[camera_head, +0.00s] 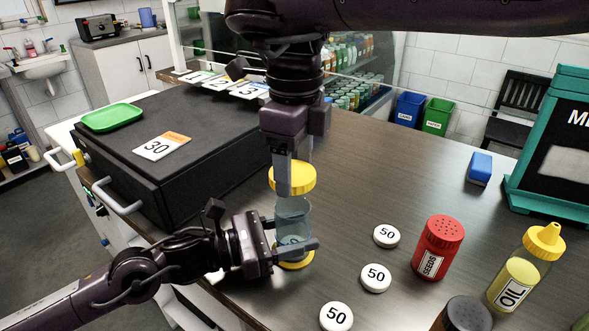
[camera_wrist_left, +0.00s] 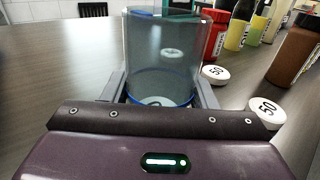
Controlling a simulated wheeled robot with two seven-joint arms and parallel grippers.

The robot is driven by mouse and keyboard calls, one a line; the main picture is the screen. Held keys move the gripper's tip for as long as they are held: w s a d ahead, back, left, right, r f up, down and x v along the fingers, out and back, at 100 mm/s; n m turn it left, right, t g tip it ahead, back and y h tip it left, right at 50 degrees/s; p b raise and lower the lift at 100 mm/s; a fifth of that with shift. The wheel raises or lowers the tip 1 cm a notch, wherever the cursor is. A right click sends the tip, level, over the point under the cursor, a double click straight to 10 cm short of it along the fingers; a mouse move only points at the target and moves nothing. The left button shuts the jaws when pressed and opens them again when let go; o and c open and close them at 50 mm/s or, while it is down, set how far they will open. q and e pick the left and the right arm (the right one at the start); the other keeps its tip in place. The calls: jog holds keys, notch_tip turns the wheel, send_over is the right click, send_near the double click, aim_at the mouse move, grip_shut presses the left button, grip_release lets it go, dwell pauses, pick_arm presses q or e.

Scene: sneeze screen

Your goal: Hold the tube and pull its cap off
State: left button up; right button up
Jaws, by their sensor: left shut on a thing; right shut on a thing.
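The tube (camera_head: 293,217) is a clear bluish cylinder with a yellow base, upright at the near edge of the dark table. My left gripper (camera_head: 297,247) is shut on the tube's lower part from the left. In the left wrist view the tube (camera_wrist_left: 162,55) stands between the two fingers (camera_wrist_left: 160,95). The yellow cap (camera_head: 304,179) is at the tube's upper end. My right gripper (camera_head: 293,180) comes from above and is shut on the cap, its near finger covering part of it. Whether a gap parts cap and tube is hard to tell. A white disc shows through the tube.
White "50" discs (camera_head: 386,236) lie to the right of the tube, with a red seeds shaker (camera_head: 438,247) and an oil bottle (camera_head: 517,272) beyond. A black cash drawer box (camera_head: 205,155) stands at the left.

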aim_at(294, 173)
pick_arm(q)
jog(key=o, duration=1.5)
jog(key=shift+c, duration=0.2)
jog(key=shift+a, duration=0.1)
pick_arm(e)
jog(key=shift+f, duration=0.1)
pick_arm(q)
jog(key=shift+s+a+f, duration=0.1)
jog(key=shift+a, duration=0.2)
pick_arm(e)
jog(key=shift+f, duration=0.1)
pick_arm(q)
jog(key=b+v, duration=0.3)
jog(key=v, duration=0.7)
pick_arm(e)
notch_tip(294, 173, down, 3)
jog(key=shift+r, duration=0.2)
pick_arm(q)
jog(key=shift+s+a, duration=0.2)
jog(key=shift+a, duration=0.3)
pick_arm(e)
jog(key=shift+f, duration=0.1)
pick_arm(q)
jog(key=shift+s+a, duration=0.15)
pick_arm(e)
jog(key=shift+s, duration=0.1)
